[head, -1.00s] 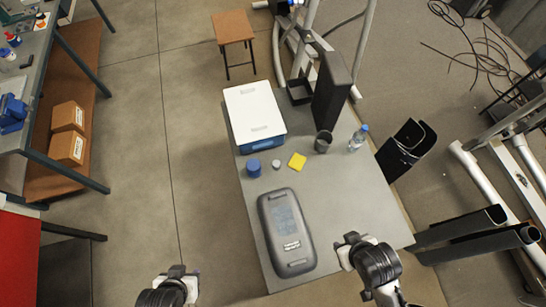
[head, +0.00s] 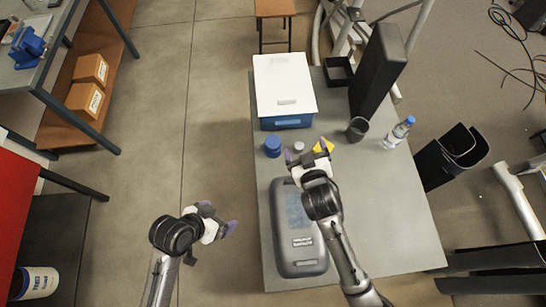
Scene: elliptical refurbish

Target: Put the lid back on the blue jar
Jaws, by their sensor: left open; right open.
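The blue jar (head: 272,147) stands on the grey table near its left edge, just in front of the white-topped box. A small round grey piece (head: 297,146), which may be the lid, lies on the table just right of the jar. My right gripper (head: 309,154) is open and empty, its fingers spread over the table just in front of the grey piece; I cannot tell its height. My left gripper (head: 221,216) is open and empty over the floor, left of the table.
A yellow block (head: 323,146) is partly hidden by my right finger. A dark grey case (head: 299,243) lies under my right arm. Behind stand a white-topped blue box (head: 284,85), a dark cup (head: 357,129), a water bottle (head: 398,132) and a tall black panel (head: 379,70). The table's right front is clear.

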